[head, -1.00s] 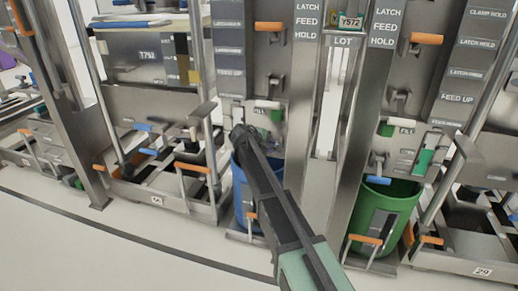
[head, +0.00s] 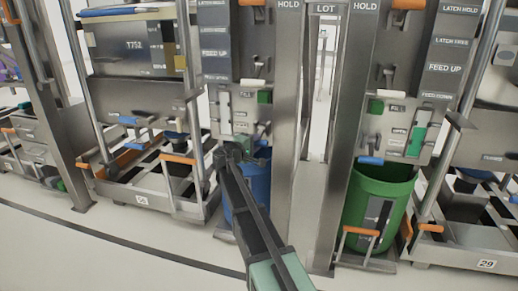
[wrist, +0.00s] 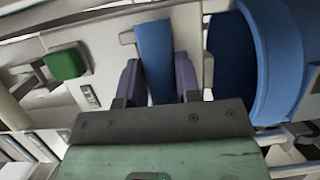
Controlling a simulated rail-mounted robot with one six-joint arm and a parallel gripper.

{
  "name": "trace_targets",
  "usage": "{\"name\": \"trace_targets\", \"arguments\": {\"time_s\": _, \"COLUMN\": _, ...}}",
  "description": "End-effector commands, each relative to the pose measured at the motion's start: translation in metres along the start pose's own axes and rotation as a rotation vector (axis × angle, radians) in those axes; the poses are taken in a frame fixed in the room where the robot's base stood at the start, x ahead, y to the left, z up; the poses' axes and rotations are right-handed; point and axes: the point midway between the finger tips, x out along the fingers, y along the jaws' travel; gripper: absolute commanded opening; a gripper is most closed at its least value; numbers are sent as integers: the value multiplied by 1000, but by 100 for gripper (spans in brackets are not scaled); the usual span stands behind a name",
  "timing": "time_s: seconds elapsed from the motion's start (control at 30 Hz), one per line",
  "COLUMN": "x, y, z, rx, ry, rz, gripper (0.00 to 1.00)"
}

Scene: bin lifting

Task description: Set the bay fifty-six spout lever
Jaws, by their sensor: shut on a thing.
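My gripper (head: 240,152) is at the lower part of the grey panel (head: 222,125) above the blue bin (head: 258,192). In the wrist view, my gripper (wrist: 157,80) is shut on a blue lever handle (wrist: 154,48), with one dark purple finger on each side of it. In the head view the handle is hidden behind my gripper. The blue bin also shows close at the right in the wrist view (wrist: 280,55).
A green block (head: 264,97) and a white handle (head: 254,83) sit above my gripper on the same panel. The neighbouring bay at right has a green bin (head: 385,185) and a blue lever (head: 370,161). Orange-handled frames (head: 178,158) stand at left. The floor in front is clear.

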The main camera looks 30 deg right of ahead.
Motion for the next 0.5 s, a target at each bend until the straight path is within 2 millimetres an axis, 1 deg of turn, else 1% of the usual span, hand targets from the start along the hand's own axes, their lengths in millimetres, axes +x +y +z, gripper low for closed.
{"name": "trace_targets", "arguments": {"time_s": 0.03, "x": -1, "y": -8, "z": -4, "rx": 3, "ry": 5, "rz": 3, "gripper": 0}}
{"name": "trace_targets", "arguments": {"time_s": 0.3, "x": 4, "y": -16, "z": -6, "rx": 4, "ry": 4, "rz": 4, "gripper": 0}}
{"name": "trace_targets", "arguments": {"time_s": 0.5, "x": 7, "y": -19, "z": -7, "rx": 3, "ry": 4, "rz": 4, "gripper": 0}}
